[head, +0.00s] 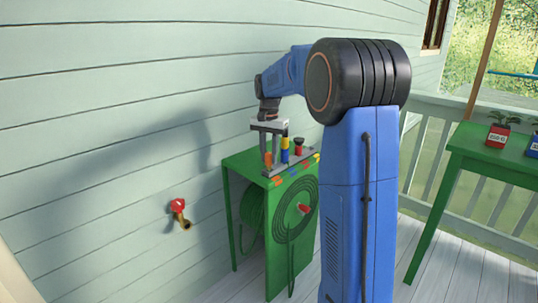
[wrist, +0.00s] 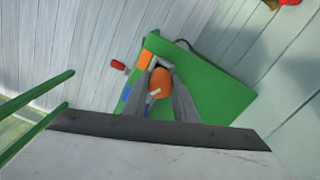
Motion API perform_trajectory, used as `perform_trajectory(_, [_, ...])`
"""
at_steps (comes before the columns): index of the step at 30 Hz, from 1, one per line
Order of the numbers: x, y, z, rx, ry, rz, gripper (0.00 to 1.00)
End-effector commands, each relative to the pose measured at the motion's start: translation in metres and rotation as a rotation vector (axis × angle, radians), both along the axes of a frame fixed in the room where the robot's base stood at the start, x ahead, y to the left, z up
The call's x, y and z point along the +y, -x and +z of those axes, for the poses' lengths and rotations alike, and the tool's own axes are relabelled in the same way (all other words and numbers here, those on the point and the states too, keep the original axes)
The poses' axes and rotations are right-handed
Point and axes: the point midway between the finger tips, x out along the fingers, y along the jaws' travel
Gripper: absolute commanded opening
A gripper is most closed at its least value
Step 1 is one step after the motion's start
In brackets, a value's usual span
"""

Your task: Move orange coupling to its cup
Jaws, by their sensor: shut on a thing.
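The orange coupling (head: 268,158) is between the fingers of my gripper (head: 270,162), low over the left end of the green stand's top. In the wrist view the orange coupling (wrist: 159,82) shows between the two grey fingers of my gripper (wrist: 161,95), which is shut on it. A small pale part shows on its lower side. An orange tag (wrist: 145,59) lies close by at the stand's edge. I cannot make out the orange cup; the fingers and coupling cover that spot. Whether the coupling touches anything below is unclear.
The green stand (head: 243,163) carries a grey rack with a blue-and-yellow piece (head: 285,150), a dark piece with a red top (head: 298,146) and several coloured tags. A coiled hose (head: 293,212) hangs on its front. A red wall tap (head: 178,206) is left. Another green table (head: 478,140) holds pots.

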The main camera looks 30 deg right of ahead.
Motion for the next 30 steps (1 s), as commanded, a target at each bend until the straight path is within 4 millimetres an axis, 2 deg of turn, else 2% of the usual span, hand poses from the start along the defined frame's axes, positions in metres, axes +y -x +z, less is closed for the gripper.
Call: perform_trajectory(30, [0.000,0.000,-0.021,0.001,0.000,0.000,0.02])
